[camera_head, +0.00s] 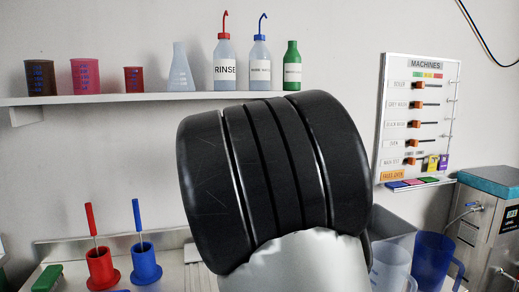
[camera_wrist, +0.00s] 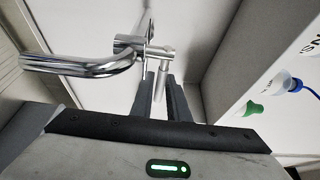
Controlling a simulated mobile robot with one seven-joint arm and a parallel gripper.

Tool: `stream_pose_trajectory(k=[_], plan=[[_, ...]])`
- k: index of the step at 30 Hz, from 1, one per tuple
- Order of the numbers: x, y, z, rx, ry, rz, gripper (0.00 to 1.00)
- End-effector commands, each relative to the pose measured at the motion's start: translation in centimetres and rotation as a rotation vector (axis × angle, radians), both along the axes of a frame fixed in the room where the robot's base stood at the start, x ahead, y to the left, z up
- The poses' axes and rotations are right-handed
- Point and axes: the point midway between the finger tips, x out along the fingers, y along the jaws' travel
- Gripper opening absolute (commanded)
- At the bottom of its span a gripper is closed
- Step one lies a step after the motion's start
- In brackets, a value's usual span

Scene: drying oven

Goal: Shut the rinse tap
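The chrome tap (camera_wrist: 85,65) shows in the wrist view, with its curved spout at the left and its body (camera_wrist: 130,44) near the middle. A short chrome lever (camera_wrist: 163,65) comes down from the body towards my gripper (camera_wrist: 161,82). My gripper's two dark fingers are apart, with the lever's end between or just beyond their tips. I cannot tell whether either finger touches it. In the head view my arm's large black joint hides the tap and my gripper.
A wall shelf (camera_head: 60,100) holds beakers, a flask and bottles, including a RINSE bottle (camera_head: 224,62). A MACHINES panel (camera_head: 418,120) hangs at the right. Red (camera_head: 100,265) and blue (camera_head: 145,263) holders stand at lower left. Jugs (camera_head: 432,260) stand at lower right, beside a steel machine (camera_head: 485,235).

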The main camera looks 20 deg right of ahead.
Motion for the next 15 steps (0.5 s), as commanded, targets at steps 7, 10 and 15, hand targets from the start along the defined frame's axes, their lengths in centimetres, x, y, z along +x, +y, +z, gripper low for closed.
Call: stream_pose_trajectory(k=[7, 10, 15], plan=[[0.0, 0.0, 0.0, 0.0, 0.0, -0.001, 0.28], [0.0, 0.0, 0.0, 0.0, -0.001, -0.001, 0.28], [-1.1, 0.6, 0.2, 0.003, -0.003, 0.002, 0.28]])
